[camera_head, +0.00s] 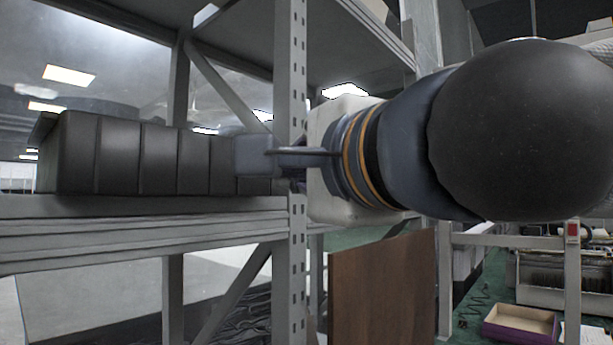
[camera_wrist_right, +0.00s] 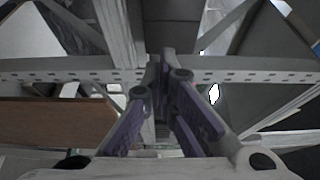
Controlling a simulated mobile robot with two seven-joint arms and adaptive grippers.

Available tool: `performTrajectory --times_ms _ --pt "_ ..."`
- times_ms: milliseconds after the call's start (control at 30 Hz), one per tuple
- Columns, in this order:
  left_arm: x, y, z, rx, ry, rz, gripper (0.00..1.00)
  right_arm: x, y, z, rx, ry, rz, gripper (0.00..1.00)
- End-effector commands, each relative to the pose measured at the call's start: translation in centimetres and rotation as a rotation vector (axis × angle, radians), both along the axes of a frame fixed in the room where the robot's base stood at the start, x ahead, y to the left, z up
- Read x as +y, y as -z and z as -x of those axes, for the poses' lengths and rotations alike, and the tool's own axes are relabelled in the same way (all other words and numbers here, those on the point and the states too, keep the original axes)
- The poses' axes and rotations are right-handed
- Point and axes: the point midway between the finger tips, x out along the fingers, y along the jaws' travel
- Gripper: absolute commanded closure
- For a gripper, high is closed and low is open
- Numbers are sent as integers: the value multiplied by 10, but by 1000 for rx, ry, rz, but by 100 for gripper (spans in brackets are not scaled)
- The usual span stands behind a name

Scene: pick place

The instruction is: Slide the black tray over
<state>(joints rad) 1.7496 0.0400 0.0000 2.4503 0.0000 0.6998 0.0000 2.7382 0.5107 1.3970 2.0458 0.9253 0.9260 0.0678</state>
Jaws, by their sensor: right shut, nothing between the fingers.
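The black tray (camera_head: 125,155) is a dark, ribbed, box-like bin resting on the grey metal shelf at the left of the head view. My right arm comes in from the right, and its gripper (camera_head: 272,153) is at the tray's right end, in front of the shelf post. Whether it touches the tray cannot be told. In the wrist view the right gripper (camera_wrist_right: 160,72) has its purple-grey fingers closed together with nothing between them. My left gripper is not in view.
The upright shelf post (camera_head: 297,240) stands close to the gripper. The shelf beam (camera_head: 140,235) runs under the tray. An upper shelf (camera_head: 330,35) hangs above. A brown board (camera_head: 380,290) stands below the arm, and a purple-sided open box (camera_head: 520,325) lies at lower right.

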Motion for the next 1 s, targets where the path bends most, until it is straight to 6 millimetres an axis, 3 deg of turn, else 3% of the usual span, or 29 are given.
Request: performTrajectory --times_ms 133,400,800,1000 --pt "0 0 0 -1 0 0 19 17 1 -26 1 -1 3 100" --pt "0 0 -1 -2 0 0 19 48 0 -33 -1 0 3 100" --pt "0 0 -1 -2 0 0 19 54 0 -35 -1 0 3 100" --pt "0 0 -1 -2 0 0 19 86 0 -44 -2 -1 4 100"
